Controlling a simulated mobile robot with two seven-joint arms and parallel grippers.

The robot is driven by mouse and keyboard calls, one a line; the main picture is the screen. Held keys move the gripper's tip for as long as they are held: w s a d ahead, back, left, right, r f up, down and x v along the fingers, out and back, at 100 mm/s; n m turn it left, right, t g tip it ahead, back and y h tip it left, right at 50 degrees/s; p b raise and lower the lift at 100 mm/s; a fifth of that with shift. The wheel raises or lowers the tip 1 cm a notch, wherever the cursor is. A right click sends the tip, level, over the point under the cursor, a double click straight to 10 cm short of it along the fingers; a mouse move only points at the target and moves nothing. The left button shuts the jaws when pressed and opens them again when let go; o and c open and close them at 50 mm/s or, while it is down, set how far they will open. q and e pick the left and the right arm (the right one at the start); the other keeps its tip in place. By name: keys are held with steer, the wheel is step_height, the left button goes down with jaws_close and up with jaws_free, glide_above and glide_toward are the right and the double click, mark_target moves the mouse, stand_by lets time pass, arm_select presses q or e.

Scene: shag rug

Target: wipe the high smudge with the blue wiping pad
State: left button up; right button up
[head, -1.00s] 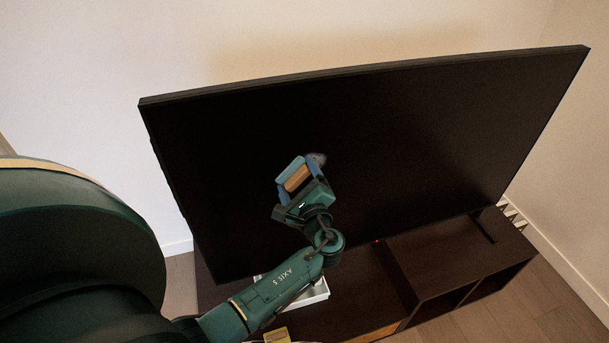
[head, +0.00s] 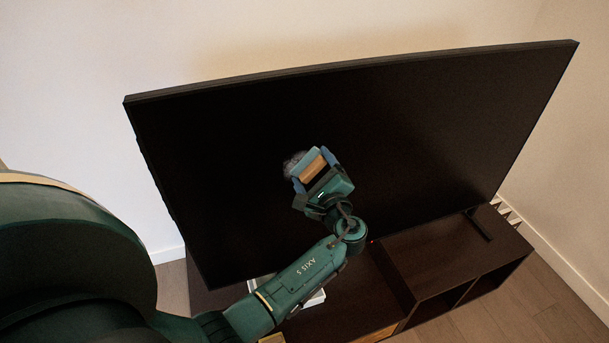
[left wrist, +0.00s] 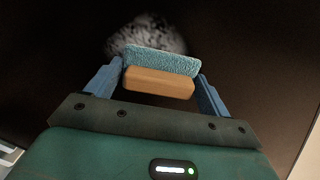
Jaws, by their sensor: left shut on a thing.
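The blue wiping pad (left wrist: 162,62) has a wooden back and a fuzzy blue face. My left gripper (head: 316,171) is shut on the pad's wooden back, one finger at each end; it also shows in the left wrist view (left wrist: 160,84). The smudge (head: 292,163) is a grey-white patch on the dark television screen (head: 430,130). In the head view it shows at the left of the pad. In the left wrist view the smudge (left wrist: 146,32) shows just beyond the pad's blue face, partly covered by it. I cannot tell whether the pad touches the screen. My right gripper is not in view.
The television stands on a dark brown cabinet (head: 436,262) with open compartments at the right. A white tray (head: 313,299) lies partly hidden behind my left arm. A yellowish object (head: 272,339) shows at the bottom edge. The screen around the pad is clear.

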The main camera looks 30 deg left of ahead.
mark_target(297, 170)
arm_select(q)
steer(key=shift+w+d+f+b, duration=0.2)
steer(key=shift+w+d+b, duration=0.5)
steer(key=shift+w, duration=0.3)
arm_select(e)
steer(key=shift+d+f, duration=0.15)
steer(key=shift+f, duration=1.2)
arm_select(q)
steer(key=shift+s+a+p, duration=0.35)
steer(key=shift+s+p, duration=0.05)
steer(key=shift+p, duration=0.15)
steer(key=shift+s+a+p, duration=0.85)
steer(key=shift+s+a, duration=0.15)
steer(key=shift+s, duration=0.2)
steer(key=shift+s+a+r+p, duration=0.1)
steer(key=shift+s+a+p, duration=0.45)
steer(key=shift+s, duration=0.1)
steer(key=shift+s+a+p, duration=0.6)
steer(key=shift+s+a, duration=0.05)
steer(key=shift+s, duration=0.3)
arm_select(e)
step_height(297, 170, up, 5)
